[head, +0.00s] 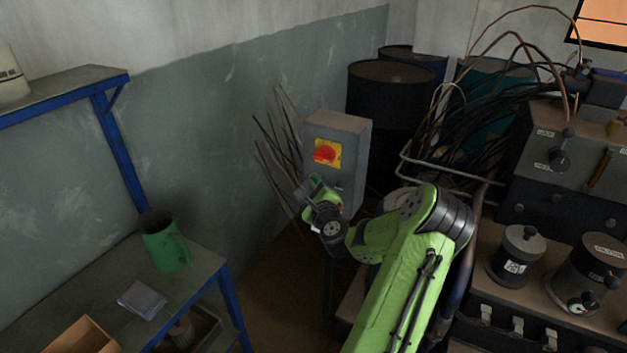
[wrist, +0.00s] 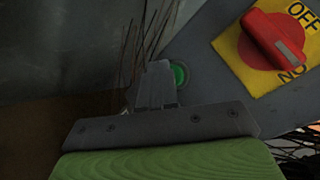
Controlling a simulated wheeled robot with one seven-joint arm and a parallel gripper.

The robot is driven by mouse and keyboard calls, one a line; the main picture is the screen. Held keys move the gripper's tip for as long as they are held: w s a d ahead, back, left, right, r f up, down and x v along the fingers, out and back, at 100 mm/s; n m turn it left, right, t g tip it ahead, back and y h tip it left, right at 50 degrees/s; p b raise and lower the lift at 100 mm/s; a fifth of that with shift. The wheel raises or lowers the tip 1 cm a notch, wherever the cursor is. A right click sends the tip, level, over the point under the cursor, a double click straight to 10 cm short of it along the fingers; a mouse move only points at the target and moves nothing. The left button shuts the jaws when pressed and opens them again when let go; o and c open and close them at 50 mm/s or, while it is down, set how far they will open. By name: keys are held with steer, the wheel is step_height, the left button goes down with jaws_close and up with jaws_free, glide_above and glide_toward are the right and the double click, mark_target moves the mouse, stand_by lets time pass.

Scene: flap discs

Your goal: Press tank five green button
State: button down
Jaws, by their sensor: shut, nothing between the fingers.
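A grey control box (head: 352,178) stands against the wall in the head view. It carries a red rotary switch (head: 325,153) on a yellow plate. In the wrist view the switch (wrist: 272,40) sits at upper right, with "OFF" lettering. A round green button (wrist: 180,74) shows on the box face below and left of the switch. My gripper (wrist: 157,70) is shut and empty, its tips just left of the button and covering part of its edge. I cannot tell whether they touch it. In the head view the button is hidden behind my gripper and wrist.
Thin bare rods (head: 272,150) stand left of the box. Dark barrels (head: 390,105) and a cable tangle lie behind and to the right. A bench with lidded pots (head: 516,255) is at right. A blue-framed table with a green mug (head: 165,245) is at left.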

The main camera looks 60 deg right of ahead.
steer(key=shift+d+p, duration=0.3)
steer(key=shift+d, duration=0.15)
stand_by(0.6)
stand_by(0.4)
steer(key=shift+a+b, duration=0.4)
steer(key=shift+a, duration=0.45)
steer(key=shift+s+a+b, duration=0.15)
steer(key=shift+a+b, duration=0.4)
steer(key=shift+a, duration=0.7)
steer(key=shift+s+a+b, duration=0.15)
steer(key=shift+a+b, duration=0.4)
steer(key=shift+a, duration=0.7)
